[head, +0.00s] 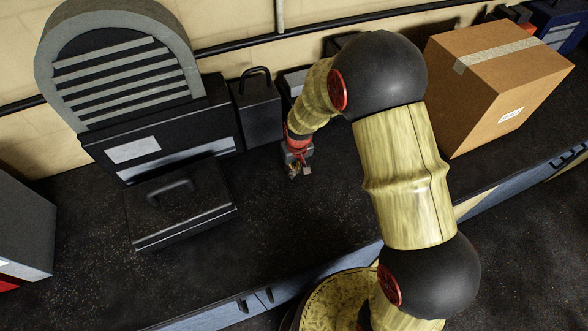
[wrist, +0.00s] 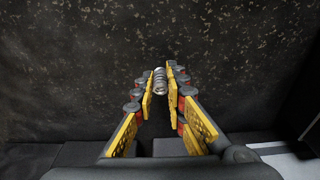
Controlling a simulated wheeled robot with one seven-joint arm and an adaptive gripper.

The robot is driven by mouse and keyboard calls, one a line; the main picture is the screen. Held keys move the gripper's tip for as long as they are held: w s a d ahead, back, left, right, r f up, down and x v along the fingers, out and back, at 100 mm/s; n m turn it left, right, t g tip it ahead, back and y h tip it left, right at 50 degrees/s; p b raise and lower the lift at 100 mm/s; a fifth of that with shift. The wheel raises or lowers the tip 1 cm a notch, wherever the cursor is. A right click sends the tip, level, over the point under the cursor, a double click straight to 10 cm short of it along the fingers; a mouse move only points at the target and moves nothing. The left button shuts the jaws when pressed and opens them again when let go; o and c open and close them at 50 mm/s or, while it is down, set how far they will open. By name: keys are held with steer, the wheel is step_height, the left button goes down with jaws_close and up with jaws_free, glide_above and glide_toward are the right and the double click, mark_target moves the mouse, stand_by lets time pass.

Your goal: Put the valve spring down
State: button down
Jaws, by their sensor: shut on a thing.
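The valve spring (wrist: 160,79) is a small grey metal coil. In the wrist view it sits between the tips of my gripper's yellow-padded fingers. My gripper (wrist: 160,84) is shut on it. In the head view my gripper (head: 300,171) points down over the dark speckled bench top (head: 285,220), and the spring is too small to make out there. I cannot tell whether the spring touches the bench top or hangs just above it.
A black case with a handle (head: 182,214) lies left of my gripper. A dark box with a handle (head: 258,112) stands behind it to the left. A large cardboard box (head: 495,85) stands at the right. The bench in front of my gripper is clear up to its blue front edge (head: 290,290).

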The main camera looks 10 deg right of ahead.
steer(key=shift+f, duration=0.25)
steer(key=shift+f, duration=0.2)
steer(key=c, duration=1.9)
jaws_free()
steer(key=shift+o, duration=0.5)
steer(key=shift+r, duration=0.15)
